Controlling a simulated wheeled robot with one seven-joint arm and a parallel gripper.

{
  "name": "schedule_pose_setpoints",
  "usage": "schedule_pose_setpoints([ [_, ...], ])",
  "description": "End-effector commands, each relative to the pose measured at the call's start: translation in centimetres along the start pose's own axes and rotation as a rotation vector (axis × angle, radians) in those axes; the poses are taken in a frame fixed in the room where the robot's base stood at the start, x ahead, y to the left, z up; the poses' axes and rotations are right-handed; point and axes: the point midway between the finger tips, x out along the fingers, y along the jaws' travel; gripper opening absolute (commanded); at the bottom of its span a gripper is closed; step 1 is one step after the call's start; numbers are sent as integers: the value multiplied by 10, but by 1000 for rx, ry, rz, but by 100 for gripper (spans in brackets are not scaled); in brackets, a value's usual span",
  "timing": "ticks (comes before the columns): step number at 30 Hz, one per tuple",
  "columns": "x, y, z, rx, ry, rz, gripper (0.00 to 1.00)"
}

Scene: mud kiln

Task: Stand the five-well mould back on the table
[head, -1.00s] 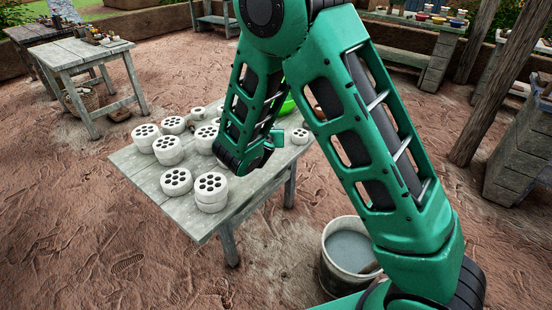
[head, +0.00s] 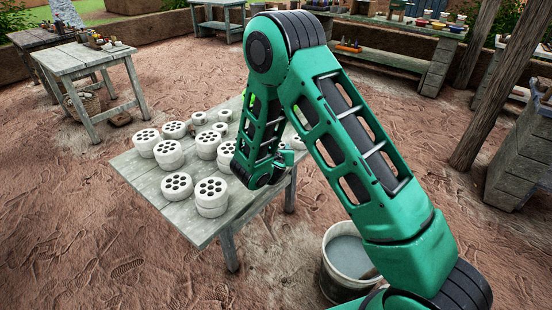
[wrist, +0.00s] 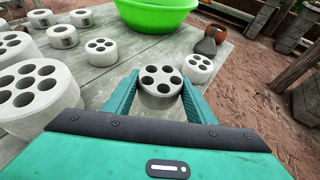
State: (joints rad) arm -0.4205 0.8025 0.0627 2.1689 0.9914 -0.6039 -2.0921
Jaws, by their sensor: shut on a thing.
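The five-well mould (wrist: 161,88) is a pale grey, round block with dark holes in its top face. It sits between the two teal fingers of my gripper (wrist: 160,77) in the wrist view. My gripper is shut on it, one finger on each side. Its holed face shows to the camera, and its lower part is hidden by the gripper body. The weathered table (wrist: 228,82) lies around and below it. I cannot tell whether the mould touches the table. In the head view my arm hides the mould, over the right part of the table (head: 205,232).
Several pale moulds stand on the table's left part; a large one (wrist: 35,88) is close on the left. One mould (wrist: 102,51) and a smaller one (wrist: 198,68) stand beyond the gripper. A green bowl (wrist: 155,14) and brown jug (wrist: 210,40) are farther back. A bucket (head: 348,262) stands on the ground.

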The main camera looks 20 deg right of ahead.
Motion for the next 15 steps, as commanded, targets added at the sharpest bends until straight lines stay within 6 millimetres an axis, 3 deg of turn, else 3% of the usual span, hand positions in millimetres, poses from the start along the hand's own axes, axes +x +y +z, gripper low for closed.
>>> schedule_pose_setpoints([
  [15,18,-2,-38,-1,0,-1,31],
])
